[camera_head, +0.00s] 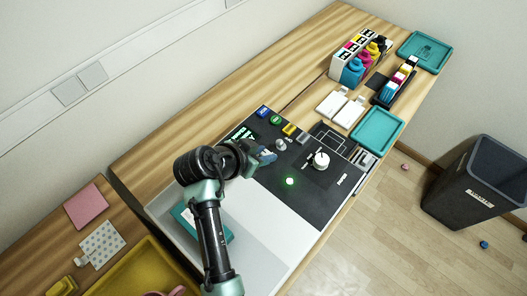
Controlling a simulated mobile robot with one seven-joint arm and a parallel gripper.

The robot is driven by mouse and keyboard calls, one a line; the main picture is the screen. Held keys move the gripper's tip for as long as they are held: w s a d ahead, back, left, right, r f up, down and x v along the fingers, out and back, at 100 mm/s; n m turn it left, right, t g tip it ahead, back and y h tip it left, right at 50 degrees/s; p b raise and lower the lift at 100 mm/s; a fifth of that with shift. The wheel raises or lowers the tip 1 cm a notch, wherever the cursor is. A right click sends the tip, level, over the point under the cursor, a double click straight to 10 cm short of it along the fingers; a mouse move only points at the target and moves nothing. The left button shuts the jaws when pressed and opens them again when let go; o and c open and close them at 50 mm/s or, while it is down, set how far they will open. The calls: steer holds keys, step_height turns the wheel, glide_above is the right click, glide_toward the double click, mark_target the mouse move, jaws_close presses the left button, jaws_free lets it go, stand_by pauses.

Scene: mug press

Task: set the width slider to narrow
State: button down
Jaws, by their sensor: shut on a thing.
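The dark control panel (262,187) lies on the wooden bench in the middle of the head view. My gripper (268,156) reaches in from the left, low over the panel's upper left part. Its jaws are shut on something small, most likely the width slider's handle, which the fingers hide. The slider's track and its set position cannot be made out. A small silver knob (281,145) is just right of the fingertips.
Blue (263,112), green (276,120) and yellow (289,129) buttons line the panel's back edge. White blocks (332,106), ink bottles (353,71) and teal trays (377,131) stand to the right. A dark bin (478,185) is on the floor. A pale surface (275,228) lies in front.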

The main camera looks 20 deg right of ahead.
steer(key=s+a, duration=0.2)
steer(key=a, duration=0.1)
steer(key=shift+s+a, duration=0.1)
steer(key=shift+a, duration=0.05)
steer(key=c, duration=1)
jaws_free()
steer(key=o, duration=0.4)
steer(key=shift+a, duration=0.1)
steer(key=b+v, duration=0.1)
steer(key=v, duration=1.2)
